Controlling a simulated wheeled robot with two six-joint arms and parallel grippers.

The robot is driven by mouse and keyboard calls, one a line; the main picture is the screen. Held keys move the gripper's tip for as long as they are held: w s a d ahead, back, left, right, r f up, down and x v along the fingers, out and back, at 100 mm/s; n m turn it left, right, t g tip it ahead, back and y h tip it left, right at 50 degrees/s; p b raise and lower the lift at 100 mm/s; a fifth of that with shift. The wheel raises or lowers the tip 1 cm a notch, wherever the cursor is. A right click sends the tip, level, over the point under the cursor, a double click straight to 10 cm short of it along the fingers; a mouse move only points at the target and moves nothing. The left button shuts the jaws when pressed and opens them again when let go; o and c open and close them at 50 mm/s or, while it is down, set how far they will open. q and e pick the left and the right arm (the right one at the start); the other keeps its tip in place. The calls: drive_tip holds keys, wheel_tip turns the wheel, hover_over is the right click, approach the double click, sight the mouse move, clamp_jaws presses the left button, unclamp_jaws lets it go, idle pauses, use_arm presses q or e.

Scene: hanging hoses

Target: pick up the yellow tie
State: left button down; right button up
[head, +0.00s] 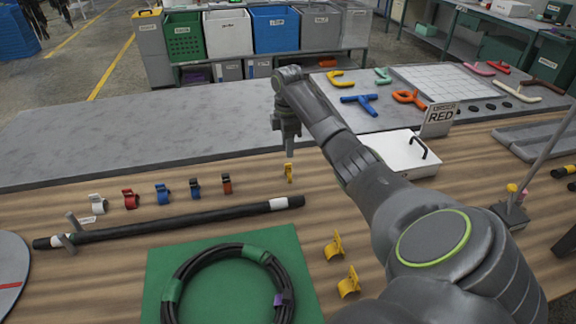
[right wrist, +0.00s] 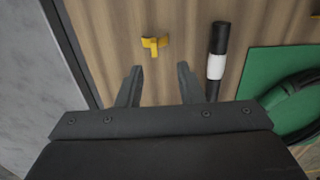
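A small yellow tie (head: 288,172) stands on the wooden table at the right end of a row of coloured ties. It also shows in the right wrist view (right wrist: 154,46), ahead of the fingertips. My right gripper (head: 289,150) points down above and just behind this tie. In the right wrist view my right gripper (right wrist: 160,72) is open, its two fingers apart with nothing between them. Two more yellow pieces, one (head: 334,246) behind the other (head: 349,283), lie nearer, right of the green mat. My left gripper is not in view.
White (head: 97,204), red (head: 130,199), blue and darker ties stand left of the yellow one. A black hose (head: 180,222) with white bands lies in front of them. A coiled hose rests on a green mat (head: 305,290). A white case (head: 400,158) stands right of my gripper.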

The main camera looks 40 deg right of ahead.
sight(288, 164)
drive_tip(key=f, duration=0.5)
drive_tip(key=f+p, duration=0.1)
drive_tip(key=f, duration=0.1)
drive_tip(key=shift+w+d+f, duration=0.2)
drive_tip(key=shift+w+d, duration=0.1)
clamp_jaws()
